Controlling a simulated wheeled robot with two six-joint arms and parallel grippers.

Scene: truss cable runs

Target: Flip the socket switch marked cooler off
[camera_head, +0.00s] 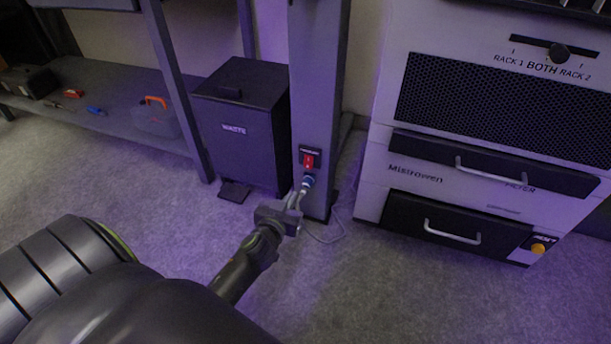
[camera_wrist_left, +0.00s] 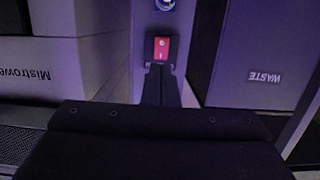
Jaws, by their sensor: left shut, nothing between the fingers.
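A red rocker switch (camera_head: 308,160) sits in a dark socket plate low on the grey post (camera_head: 318,80). A small label above it is too small to read. A blue plug (camera_head: 308,181) with a cable is just below it. My left gripper (camera_head: 299,191) is shut and empty, in front of the post, with its fingertips pointing at the socket. In the left wrist view, which is upside down, the red switch (camera_wrist_left: 162,47) is just beyond the fingertips (camera_wrist_left: 160,68). The fingers overlap the plate's edge there; I cannot tell whether they touch. My right gripper is not in view.
A dark waste bin (camera_head: 240,130) with a pedal stands left of the post. A white Mistrowen cabinet (camera_head: 375,180) with handled drawers stands to the right. A loose cable (camera_head: 328,241) lies on the floor. A shelf (camera_head: 95,115) with tools is at the far left.

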